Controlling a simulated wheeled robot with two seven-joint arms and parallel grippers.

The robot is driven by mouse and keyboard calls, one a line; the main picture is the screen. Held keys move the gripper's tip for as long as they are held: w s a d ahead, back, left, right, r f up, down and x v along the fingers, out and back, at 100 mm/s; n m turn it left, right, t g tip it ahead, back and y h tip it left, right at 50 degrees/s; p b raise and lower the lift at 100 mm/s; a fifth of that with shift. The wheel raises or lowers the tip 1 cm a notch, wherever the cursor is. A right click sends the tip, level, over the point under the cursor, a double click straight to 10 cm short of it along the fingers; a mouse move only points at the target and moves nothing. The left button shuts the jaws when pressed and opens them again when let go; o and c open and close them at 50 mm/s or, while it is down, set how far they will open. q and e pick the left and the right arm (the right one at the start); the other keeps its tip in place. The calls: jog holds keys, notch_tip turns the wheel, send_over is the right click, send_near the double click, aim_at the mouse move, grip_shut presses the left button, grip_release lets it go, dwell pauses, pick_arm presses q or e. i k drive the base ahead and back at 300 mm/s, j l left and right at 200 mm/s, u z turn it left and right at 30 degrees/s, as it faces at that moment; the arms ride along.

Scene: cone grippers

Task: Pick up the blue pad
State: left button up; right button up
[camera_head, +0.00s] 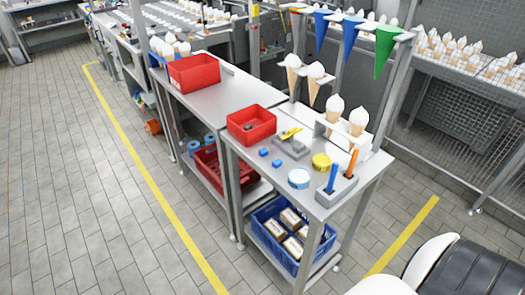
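Two small blue blocks lie on the near grey workbench (245,150), one farther left (263,152) and one a little nearer and to the right (277,163). A round light-blue disc with a pale side (299,179) lies right of them. I cannot tell which of these is the blue pad. All lie uncovered on the bench top. Neither of my grippers is in view.
On the bench are a red bin (251,124), a grey block with a yellow-handled tool (291,145), a yellow disc (321,162), a holder (337,189) with blue and orange tools, and a white cone rack. A blue crate (268,240) sits below. The tiled floor left is clear.

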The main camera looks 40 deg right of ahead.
aim_at(264, 152)
jog(key=i+z, duration=0.35)
jog(key=i+j+z, duration=0.15)
jog(key=z, duration=0.25)
jog(key=i+j+z, duration=0.2)
jog(key=z, duration=0.15)
